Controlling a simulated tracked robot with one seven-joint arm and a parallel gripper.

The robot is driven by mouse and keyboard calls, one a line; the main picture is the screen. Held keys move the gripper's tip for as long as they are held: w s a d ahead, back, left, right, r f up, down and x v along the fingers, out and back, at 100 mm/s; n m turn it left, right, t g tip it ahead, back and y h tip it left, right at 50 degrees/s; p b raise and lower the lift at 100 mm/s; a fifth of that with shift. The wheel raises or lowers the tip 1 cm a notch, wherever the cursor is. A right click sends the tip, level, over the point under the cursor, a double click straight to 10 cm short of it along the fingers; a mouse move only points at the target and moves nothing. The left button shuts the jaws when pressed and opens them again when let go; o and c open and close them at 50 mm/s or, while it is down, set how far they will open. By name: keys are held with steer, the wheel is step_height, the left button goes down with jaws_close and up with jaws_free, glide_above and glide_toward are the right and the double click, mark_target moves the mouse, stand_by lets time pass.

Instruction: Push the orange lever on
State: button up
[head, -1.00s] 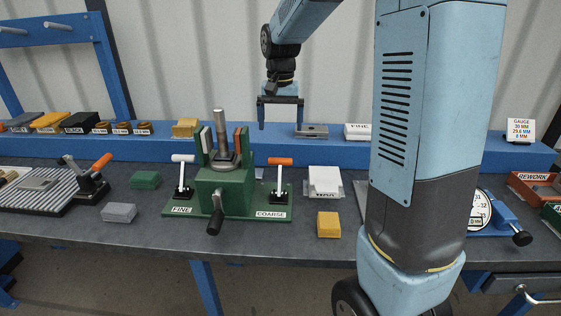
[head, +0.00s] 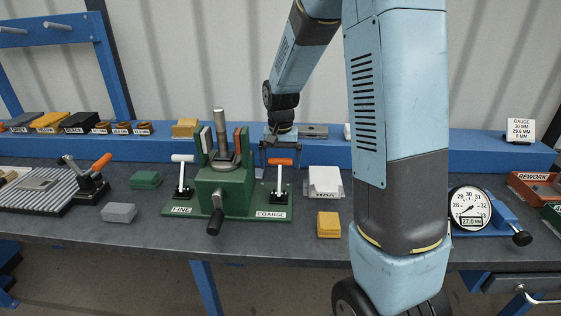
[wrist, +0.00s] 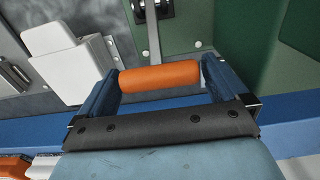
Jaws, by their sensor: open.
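The orange lever (head: 281,162) stands upright at the right side of the green fixture (head: 236,190), above the COARSE label. Its orange crossbar grip (wrist: 159,77) fills the space between the fingers in the wrist view. My gripper (head: 280,158) is open, with one finger beside each end of the grip. In the wrist view the gripper (wrist: 160,66) shows a small gap at the right end; I cannot tell whether the left finger touches. The lever's grey stem (wrist: 153,35) runs away from the grip.
A white-handled lever (head: 183,172) stands at the fixture's left, above FINE. Another orange-handled clamp (head: 101,162) is far left. A white block (head: 325,180) and a yellow block (head: 328,225) lie right of the fixture. A blue shelf (head: 355,152) runs behind.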

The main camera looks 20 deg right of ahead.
steer(key=c, duration=1.3)
steer(key=shift+d, duration=0.1)
steer(key=shift+c, duration=0.3)
